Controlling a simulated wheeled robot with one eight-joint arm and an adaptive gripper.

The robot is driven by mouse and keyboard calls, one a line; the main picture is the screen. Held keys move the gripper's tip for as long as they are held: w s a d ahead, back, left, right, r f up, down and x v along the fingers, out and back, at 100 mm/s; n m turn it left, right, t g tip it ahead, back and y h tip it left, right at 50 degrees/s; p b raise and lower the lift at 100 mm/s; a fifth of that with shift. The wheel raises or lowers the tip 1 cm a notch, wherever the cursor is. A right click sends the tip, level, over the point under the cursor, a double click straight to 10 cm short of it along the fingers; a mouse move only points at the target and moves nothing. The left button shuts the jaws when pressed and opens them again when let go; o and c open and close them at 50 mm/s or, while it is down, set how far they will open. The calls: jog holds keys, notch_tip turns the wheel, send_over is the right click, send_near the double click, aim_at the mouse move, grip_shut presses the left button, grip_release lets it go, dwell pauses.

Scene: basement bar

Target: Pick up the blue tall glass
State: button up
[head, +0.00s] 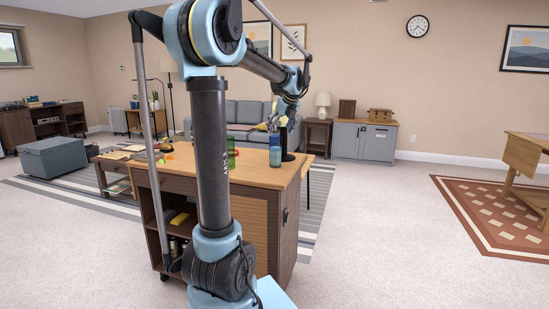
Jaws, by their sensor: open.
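The blue tall glass (275,152) stands upright near the right end of the wooden counter top, in the head view. My gripper (274,124) hangs from my arm just above the glass, with its fingers pointing down. It is small in the picture; it looks open and empty. I cannot tell whether the fingertips are right over the rim or a little behind it.
A green bottle or glass (231,152) stands left of the blue glass. A dark upright object (287,142) stands close on its right. Small orange and green items (165,148) lie at the counter's left. The front strip of the counter top (255,175) is clear.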

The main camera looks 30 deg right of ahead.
aim_at(275, 140)
jog(key=shift+x, duration=4.1)
jog(key=shift+r, duration=0.15)
grip_shut()
